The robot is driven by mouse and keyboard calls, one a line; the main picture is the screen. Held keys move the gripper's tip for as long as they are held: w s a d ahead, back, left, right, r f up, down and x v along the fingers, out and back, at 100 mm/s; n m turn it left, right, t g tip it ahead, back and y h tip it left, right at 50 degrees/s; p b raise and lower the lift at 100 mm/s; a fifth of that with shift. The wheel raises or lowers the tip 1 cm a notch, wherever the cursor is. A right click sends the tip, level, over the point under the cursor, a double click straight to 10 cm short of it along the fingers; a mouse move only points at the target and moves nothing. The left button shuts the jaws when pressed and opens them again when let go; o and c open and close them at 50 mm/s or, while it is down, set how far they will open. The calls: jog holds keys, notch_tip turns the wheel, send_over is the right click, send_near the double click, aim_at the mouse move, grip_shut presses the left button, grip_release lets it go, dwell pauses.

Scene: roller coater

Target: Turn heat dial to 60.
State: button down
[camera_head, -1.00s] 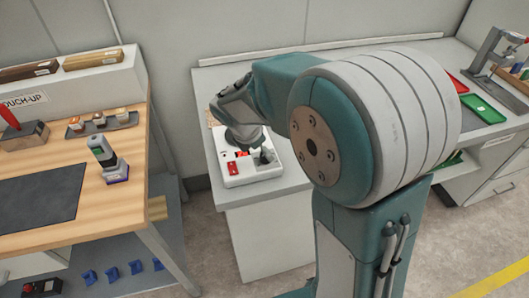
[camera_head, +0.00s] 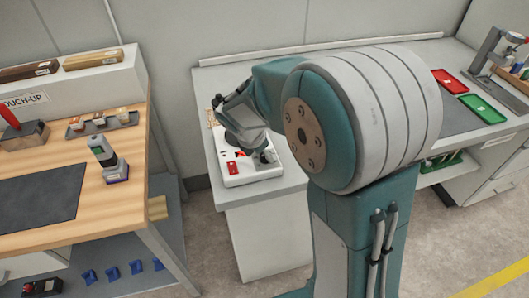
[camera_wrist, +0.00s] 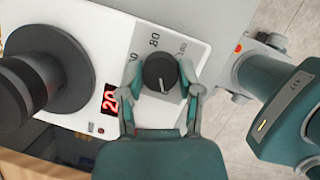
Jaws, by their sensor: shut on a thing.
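The heat dial (camera_wrist: 160,72) is a round black knob with a white pointer line, on a grey plate printed with 80, 100 and a partly hidden number. The pointer line faces down in the wrist view, toward my palm. My gripper (camera_wrist: 159,76) is shut on the dial, with one finger on each side of it. A red display (camera_wrist: 110,97) left of the dial appears to read 20. In the head view, the white roller coater (camera_head: 250,180) sits on the grey counter, and my wrist hides the dial there.
A large dark cylinder (camera_wrist: 45,80) stands on the coater left of the dial, close to my gripper. A wooden workbench (camera_head: 120,205) stands to the left. Red (camera_head: 449,82) and green (camera_head: 482,108) trays lie on the counter to the right.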

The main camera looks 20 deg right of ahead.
jog(key=shift+m, duration=0.3)
jog(key=m+g, duration=0.2)
jog(key=m, duration=0.3)
jog(key=shift+w+m, duration=0.15)
jog(key=shift+m, duration=0.15)
jog(key=m+g, duration=0.1)
jog(key=m, duration=0.1)
jog(key=m+g, duration=0.1)
jog(key=m, duration=0.2)
jog(key=shift+y, duration=0.3)
jog(key=m+g+y, duration=0.1)
jog(key=m, duration=0.2)
jog(key=m+y, duration=0.1)
jog(key=m, duration=0.2)
jog(key=shift+w+d+m+g, duration=0.1)
jog(key=shift+m+g, duration=0.3)
jog(key=m+y, duration=0.1)
jog(key=m, duration=0.1)
jog(key=m+y, duration=0.1)
jog(key=m, duration=0.2)
jog(key=shift+m, duration=0.3)
jog(key=shift+c, duration=1.3)
grip_release()
